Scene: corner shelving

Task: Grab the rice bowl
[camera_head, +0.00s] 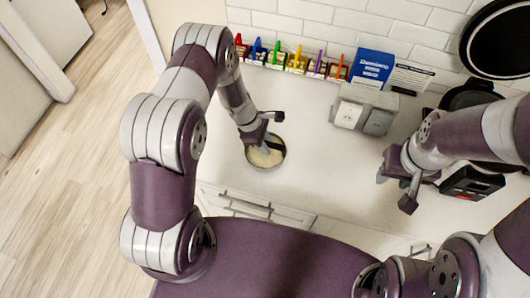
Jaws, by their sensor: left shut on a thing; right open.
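The rice bowl (262,158) is a round, dark-rimmed bowl with pale contents on the white counter (318,180), near its front edge. My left gripper (264,146) reaches down over the bowl from above and is shut on it. The fingers hide part of the bowl's far side, so the exact contact is hard to see. My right gripper (393,190) is open and empty above the counter at the right, well apart from the bowl.
Several colourful spice boxes (297,64) and a blue box (371,68) stand along the tiled wall. A wall socket block (364,112) is at the back. A black appliance (472,182) is near my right gripper. A black pan (497,42) hangs at the upper right.

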